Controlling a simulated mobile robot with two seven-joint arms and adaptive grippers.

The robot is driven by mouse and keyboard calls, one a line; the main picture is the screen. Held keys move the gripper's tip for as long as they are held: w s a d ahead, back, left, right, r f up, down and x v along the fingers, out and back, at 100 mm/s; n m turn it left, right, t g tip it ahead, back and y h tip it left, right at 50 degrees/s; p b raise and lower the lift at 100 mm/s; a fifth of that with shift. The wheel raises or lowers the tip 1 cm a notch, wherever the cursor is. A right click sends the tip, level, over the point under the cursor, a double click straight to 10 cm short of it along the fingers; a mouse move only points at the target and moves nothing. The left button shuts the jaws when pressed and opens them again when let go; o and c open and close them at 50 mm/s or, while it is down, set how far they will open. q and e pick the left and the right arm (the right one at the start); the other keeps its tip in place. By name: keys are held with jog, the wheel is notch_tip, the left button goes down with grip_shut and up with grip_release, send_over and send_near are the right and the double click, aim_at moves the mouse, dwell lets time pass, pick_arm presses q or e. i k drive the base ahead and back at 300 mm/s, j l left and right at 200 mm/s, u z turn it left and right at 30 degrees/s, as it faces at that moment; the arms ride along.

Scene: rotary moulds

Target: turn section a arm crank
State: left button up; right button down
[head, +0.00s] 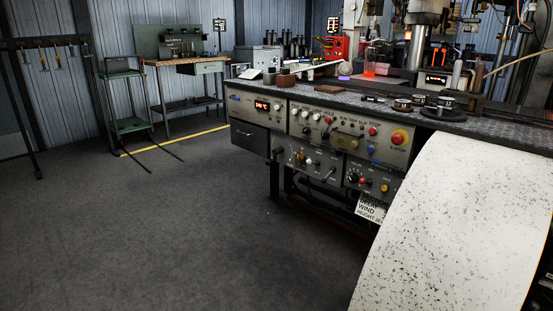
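I cannot pick out a crank labelled for section A. A grey control bench stands right of centre in the head view, with an upper control panel (345,125) of knobs, lamps and buttons. A lower control panel (318,166) carries small knobs and lever-like fittings, too small to tell whether one is a crank. Neither of my grippers is in view.
A large white speckled curved surface (450,230) fills the lower right and hides part of the bench; I cannot tell what it belongs to. A workbench (186,62) and a green cart (122,95) stand at the back left. The dark floor (150,230) is clear.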

aim_at(275, 151)
jog(key=i+j+z, duration=0.1)
jog(key=z, duration=0.3)
jog(key=i+j+z, duration=0.1)
jog(key=z, duration=0.3)
jog(key=j+z, duration=0.2)
jog(key=z, duration=0.15)
jog(key=i+j+z, duration=0.15)
jog(key=j+z, duration=0.15)
jog(key=j, duration=0.25)
jog(key=j+z, duration=0.25)
jog(key=j, duration=0.3)
jog(key=j+z, duration=0.1)
jog(key=j, duration=0.45)
jog(key=i+j+z, duration=0.1)
jog(key=j, duration=0.5)
